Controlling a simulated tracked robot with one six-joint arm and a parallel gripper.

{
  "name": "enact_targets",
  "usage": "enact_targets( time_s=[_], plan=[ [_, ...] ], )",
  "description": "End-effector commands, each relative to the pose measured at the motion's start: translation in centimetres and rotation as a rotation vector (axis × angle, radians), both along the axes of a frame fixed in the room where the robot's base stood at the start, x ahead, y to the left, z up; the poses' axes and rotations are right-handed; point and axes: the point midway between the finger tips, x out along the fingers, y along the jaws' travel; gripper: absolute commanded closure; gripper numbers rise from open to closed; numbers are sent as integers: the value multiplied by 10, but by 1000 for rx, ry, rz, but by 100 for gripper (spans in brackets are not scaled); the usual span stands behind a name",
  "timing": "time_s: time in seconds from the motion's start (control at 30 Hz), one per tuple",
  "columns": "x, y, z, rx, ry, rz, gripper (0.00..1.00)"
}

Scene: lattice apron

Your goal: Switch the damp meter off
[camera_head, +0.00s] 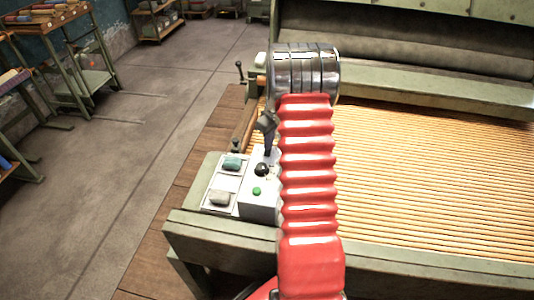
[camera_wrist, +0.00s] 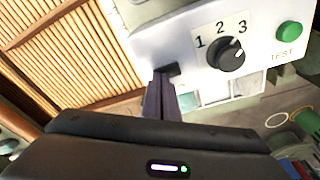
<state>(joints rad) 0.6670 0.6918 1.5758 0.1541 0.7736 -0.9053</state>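The damp meter (camera_head: 262,208) is a white box on the apron's near left corner. Its white face (camera_wrist: 195,20) shows in the wrist view. On it are a black knob (camera_wrist: 227,54) marked 1, 2, 3, with its white mark on the side by the 3, and a green TEST button (camera_wrist: 289,32). A small dark block (camera_wrist: 172,69), perhaps a switch, sits at the face's edge. My gripper (camera_wrist: 160,80) has its fingers together, tips at or beside this block; I cannot tell whether they touch. In the head view my gripper (camera_head: 268,148) points down behind the knob.
A pale tray (camera_head: 222,184) with a teal lump (camera_head: 232,162) and a grey lump (camera_head: 219,198) stands left of the meter. Wooden slats (camera_head: 430,190) spread to the right. A lever (camera_head: 240,72) rises behind.

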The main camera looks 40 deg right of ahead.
Motion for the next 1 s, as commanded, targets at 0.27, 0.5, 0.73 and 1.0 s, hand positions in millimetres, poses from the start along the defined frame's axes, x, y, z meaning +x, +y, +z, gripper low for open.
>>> enact_targets(
  time_s=[0.27, 0.5, 0.73, 1.0],
  plan=[
    [-1, 1, -3, 3, 3, 0, 100],
    [-1, 0, 9, 1, 1, 0, 100],
    [0, 0, 22, 1, 1, 0, 100],
    [0, 0, 38, 0, 0, 0, 100]
  ],
)
